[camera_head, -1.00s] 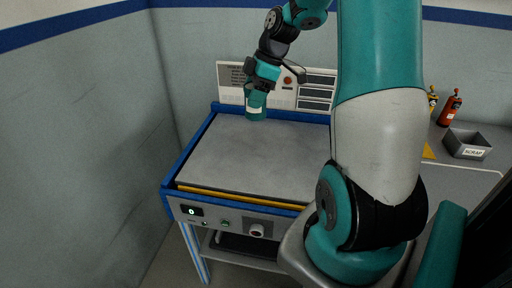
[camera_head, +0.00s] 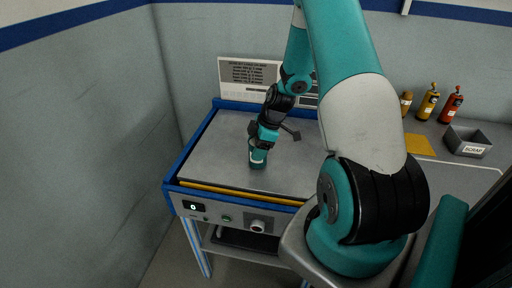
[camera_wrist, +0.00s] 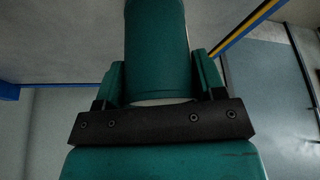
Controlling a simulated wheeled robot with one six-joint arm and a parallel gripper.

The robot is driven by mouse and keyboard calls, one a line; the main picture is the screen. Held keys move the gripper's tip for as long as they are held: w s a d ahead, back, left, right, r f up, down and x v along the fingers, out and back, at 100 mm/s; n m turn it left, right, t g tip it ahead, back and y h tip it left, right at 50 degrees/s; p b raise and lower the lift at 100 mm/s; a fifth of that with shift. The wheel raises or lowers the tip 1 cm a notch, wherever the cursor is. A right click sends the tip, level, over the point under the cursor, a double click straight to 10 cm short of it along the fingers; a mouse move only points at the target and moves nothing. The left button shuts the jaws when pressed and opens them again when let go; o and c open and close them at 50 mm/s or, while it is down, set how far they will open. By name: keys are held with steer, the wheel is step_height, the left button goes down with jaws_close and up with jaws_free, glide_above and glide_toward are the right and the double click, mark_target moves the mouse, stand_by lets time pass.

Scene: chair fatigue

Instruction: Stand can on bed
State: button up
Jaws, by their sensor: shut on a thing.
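A teal can (camera_head: 258,156) with a pale label is held roughly upright over the left-middle part of the grey bed (camera_head: 212,152). My gripper (camera_head: 260,147) is shut on the can from above. In the wrist view the can (camera_wrist: 157,45) sits between the two teal fingers of my gripper (camera_wrist: 160,82). The can's base is close to the bed surface, and I cannot tell whether it touches. The bed is a flat plate in a blue frame with a yellow strip along its front edge.
A printed sign (camera_head: 249,78) stands behind the bed. To the right are a grey scrap bin (camera_head: 467,141), a yellow sheet (camera_head: 419,145), and orange (camera_head: 428,101) and red (camera_head: 452,103) bottles.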

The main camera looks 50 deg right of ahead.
steer(key=shift+f, duration=0.25)
steer(key=o, duration=1.1)
